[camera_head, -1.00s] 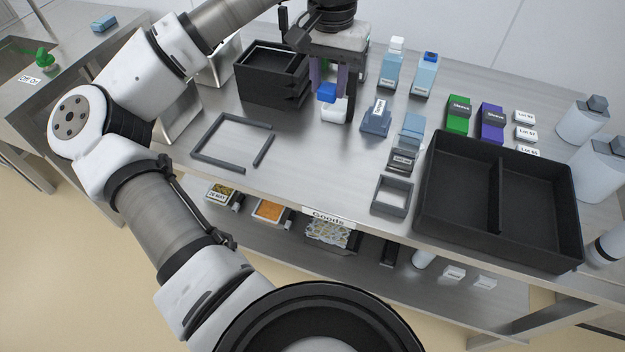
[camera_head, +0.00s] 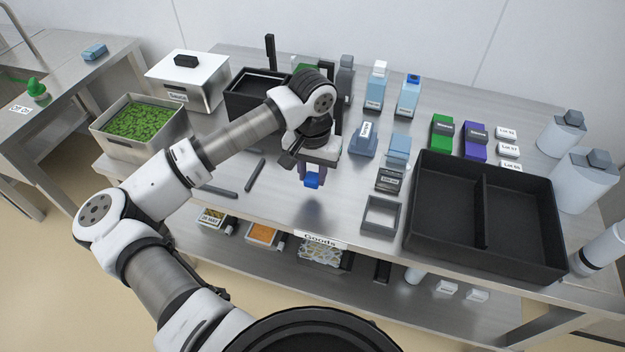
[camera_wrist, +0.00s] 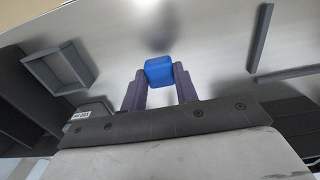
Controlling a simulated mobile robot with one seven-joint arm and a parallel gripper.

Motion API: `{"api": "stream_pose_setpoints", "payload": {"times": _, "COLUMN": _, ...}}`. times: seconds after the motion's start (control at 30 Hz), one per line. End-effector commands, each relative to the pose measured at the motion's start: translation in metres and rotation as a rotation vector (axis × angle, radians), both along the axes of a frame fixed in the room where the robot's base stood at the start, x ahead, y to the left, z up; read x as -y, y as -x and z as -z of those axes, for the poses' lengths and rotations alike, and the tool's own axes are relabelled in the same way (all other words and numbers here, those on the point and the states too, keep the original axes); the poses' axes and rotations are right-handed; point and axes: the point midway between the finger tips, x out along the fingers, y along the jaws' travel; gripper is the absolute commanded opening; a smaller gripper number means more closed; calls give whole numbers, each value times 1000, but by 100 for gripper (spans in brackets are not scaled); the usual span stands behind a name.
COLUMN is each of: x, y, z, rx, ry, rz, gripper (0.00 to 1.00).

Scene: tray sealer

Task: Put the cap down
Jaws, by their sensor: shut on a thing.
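The cap is a small blue block (camera_head: 312,181). It also shows in the wrist view (camera_wrist: 159,70), between two purple fingers. My gripper (camera_head: 313,174) is shut on the cap and holds it above the bare steel bench, with a shadow on the bench below it. In the wrist view the gripper (camera_wrist: 160,80) points at open bench top. Parts of the bench behind my arm are hidden.
A small grey open frame (camera_head: 381,216) and a large black divided tray (camera_head: 409,235) lie to the right. Grey bars (camera_head: 255,175) lie to the left. Bottles (camera_head: 377,88) and boxes stand behind. The bench (camera_head: 290,212) below the gripper is clear.

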Motion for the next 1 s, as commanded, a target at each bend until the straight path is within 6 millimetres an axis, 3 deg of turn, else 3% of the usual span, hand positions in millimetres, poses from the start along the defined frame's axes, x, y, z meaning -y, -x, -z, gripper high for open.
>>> {"api": "stream_pose_setpoints", "payload": {"times": 0.23, "x": 0, "y": 1, "z": 33, "rx": -2, "ry": 2, "rz": 0, "gripper": 9}}
{"api": "stream_pose_setpoints", "payload": {"times": 0.7, "x": 0, "y": 0, "z": 40, "rx": 0, "ry": 0, "rz": 0, "gripper": 9}}
{"api": "stream_pose_setpoints", "payload": {"times": 0.73, "x": 0, "y": 0, "z": 39, "rx": 0, "ry": 0, "rz": 0, "gripper": 32}}
{"api": "stream_pose_setpoints", "payload": {"times": 0.87, "x": 0, "y": 0, "z": 38, "rx": 0, "ry": 1, "rz": 0, "gripper": 49}}
{"api": "stream_pose_setpoints", "payload": {"times": 1.0, "x": 0, "y": 0, "z": 38, "rx": 0, "ry": 1, "rz": 0, "gripper": 51}}
